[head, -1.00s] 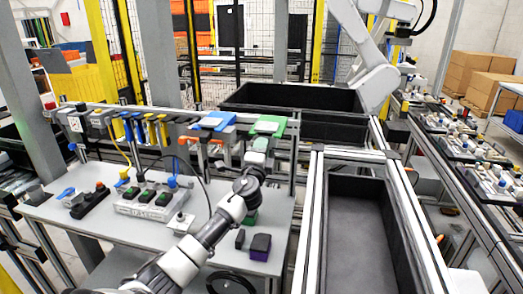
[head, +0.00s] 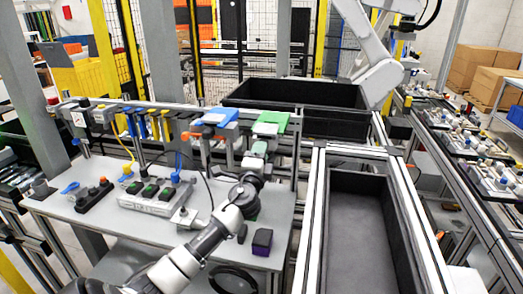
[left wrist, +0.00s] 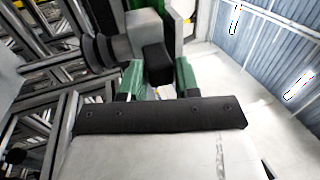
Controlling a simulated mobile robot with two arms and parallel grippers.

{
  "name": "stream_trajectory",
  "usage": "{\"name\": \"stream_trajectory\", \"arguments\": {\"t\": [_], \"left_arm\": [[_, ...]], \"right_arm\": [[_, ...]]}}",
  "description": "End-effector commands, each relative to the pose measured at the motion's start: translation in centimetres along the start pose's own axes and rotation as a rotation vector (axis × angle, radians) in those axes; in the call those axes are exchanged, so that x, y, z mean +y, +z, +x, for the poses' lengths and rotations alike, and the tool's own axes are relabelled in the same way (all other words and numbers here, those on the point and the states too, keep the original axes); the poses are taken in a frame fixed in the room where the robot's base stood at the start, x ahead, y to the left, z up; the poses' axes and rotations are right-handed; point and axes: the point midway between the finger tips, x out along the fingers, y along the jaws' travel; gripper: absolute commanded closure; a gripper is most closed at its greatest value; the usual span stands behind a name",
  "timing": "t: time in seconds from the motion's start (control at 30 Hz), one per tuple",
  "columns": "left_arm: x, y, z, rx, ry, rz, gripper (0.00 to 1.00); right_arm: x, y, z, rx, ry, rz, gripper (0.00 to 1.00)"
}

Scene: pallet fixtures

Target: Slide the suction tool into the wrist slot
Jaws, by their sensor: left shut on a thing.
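My left arm reaches up from the bottom of the head view to the right end of the tool rack (head: 180,125). Its gripper (head: 258,152) is just below the green plate (head: 271,122) there. In the left wrist view, the two green fingers (left wrist: 159,82) are shut on a black block, part of a held tool (left wrist: 157,64). A grey body with dark round discs (left wrist: 104,48) lies just beyond it. I take this for the suction tool, but its far end is hidden. I cannot make out the wrist slot. My right gripper is not in view.
A grey table holds a button box (head: 95,196), a switch block (head: 150,196) and a dark purple-based box (head: 262,241). A blue plate (head: 218,117) tops the rack left of the green one. A deep black bin (head: 358,240) stands to the right.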

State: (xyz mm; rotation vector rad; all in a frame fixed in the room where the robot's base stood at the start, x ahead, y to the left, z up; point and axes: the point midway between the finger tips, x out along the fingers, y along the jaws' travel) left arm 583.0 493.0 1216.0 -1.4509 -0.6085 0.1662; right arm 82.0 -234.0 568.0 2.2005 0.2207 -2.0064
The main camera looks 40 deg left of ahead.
Motion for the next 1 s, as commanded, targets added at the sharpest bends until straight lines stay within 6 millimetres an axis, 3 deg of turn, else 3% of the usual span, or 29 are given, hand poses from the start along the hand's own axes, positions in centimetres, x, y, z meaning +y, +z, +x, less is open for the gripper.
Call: {"name": "stream_trajectory", "arguments": {"t": [0.7, 1.0], "left_arm": [[-1.0, 0.0, -3.4, -0.001, -0.003, 0.0, 1.0], [-1.0, 0.1, -3.7, -0.001, -0.002, 0.001, 1.0]], "right_arm": [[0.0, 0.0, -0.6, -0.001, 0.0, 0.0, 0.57], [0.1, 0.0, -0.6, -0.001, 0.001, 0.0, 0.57]]}}
